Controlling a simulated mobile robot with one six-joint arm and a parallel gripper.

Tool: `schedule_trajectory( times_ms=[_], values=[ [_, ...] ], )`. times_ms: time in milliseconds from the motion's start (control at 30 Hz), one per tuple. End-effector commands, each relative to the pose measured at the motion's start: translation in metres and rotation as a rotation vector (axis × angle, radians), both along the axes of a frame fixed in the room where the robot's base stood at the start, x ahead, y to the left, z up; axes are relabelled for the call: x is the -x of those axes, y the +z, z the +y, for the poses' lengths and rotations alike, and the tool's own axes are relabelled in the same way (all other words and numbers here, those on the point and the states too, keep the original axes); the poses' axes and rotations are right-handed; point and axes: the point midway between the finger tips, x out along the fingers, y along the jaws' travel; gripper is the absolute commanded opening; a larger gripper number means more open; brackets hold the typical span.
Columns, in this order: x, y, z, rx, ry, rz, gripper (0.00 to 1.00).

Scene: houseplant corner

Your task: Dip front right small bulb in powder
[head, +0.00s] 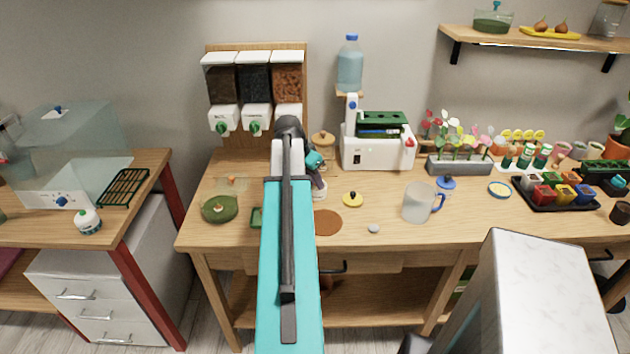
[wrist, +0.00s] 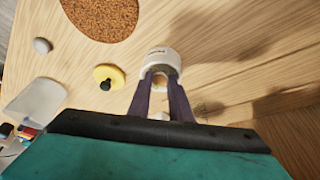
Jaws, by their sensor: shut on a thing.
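My gripper (wrist: 160,98) is over the bench, its two dark fingers reaching into the mouth of a small white jar (wrist: 161,57) with dark lettering. The jar also shows in the head view (head: 320,191), partly behind my arm. My gripper is shut on a small tan bulb (wrist: 160,82), which shows only in part between the fingertips at the jar's opening. The powder inside cannot be made out. A yellow lid with a black knob (wrist: 109,77) lies beside the jar.
A brown granular disc (head: 327,222), a grey pebble (head: 374,229) and a frosted mug (head: 418,204) stand to the right of my arm. A green dish (head: 220,209) lies to the left. A white machine (head: 378,153) stands behind.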

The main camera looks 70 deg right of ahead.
Motion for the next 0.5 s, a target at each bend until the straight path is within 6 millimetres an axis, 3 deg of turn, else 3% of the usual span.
schedule_trajectory(
  times_ms=[500],
  values=[
    [0.000,0.020,0.000,-0.001,0.000,0.000,0.00]
  ],
)
